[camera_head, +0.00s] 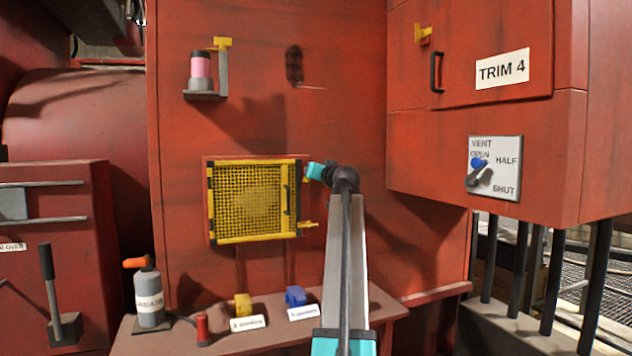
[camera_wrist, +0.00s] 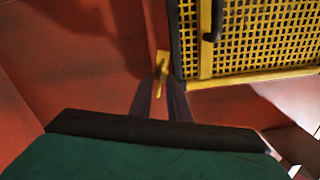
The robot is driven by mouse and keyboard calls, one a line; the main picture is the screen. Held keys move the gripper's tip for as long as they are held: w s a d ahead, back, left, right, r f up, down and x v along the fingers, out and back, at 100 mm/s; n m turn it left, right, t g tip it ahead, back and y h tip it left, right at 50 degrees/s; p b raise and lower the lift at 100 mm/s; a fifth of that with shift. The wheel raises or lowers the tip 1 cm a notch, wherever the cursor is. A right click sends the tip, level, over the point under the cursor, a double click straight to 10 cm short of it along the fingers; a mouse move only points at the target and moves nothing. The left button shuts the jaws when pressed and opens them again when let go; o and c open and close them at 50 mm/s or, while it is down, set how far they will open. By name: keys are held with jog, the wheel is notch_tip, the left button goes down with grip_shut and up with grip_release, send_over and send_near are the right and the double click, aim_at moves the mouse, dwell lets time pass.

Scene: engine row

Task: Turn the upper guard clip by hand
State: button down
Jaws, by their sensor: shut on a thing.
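The mesh guard (camera_head: 255,203), a yellow grille in a black-and-yellow frame, is flat against the red wall in the head view. My gripper (camera_head: 311,172) is at its upper right corner and hides the upper clip there. In the wrist view, the upper guard clip (camera_wrist: 161,66) is a small yellow tab beside the corner of the guard (camera_wrist: 250,42). My gripper's two dark fingers (camera_wrist: 162,92) are shut on it, one on each side. The lower guard clip (camera_head: 308,224) sticks out to the right at the guard's lower right.
A ledge below holds a yellow block (camera_head: 243,304), a blue block (camera_head: 296,296) and a grey can with an orange top (camera_head: 148,295). A red cabinet (camera_head: 490,150) with a vent lever (camera_head: 477,176) juts out at right.

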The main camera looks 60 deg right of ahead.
jog(key=shift+w+f+n+b, duration=0.1)
jog(key=shift+f+n+b, duration=0.05)
jog(key=shift+n+b, duration=0.6)
jog(key=shift+w+f+n+b, duration=0.1)
jog(key=shift+n+b, duration=0.35)
jog(key=shift+n, duration=0.5)
jog(key=shift+r, duration=0.1)
jog(key=c, duration=2)
grip_release()
jog(key=shift+d, duration=0.1)
jog(key=shift+o, duration=0.3)
jog(key=shift+w+d, duration=0.1)
jog(key=p+v, duration=0.1)
jog(key=v, duration=1.3)
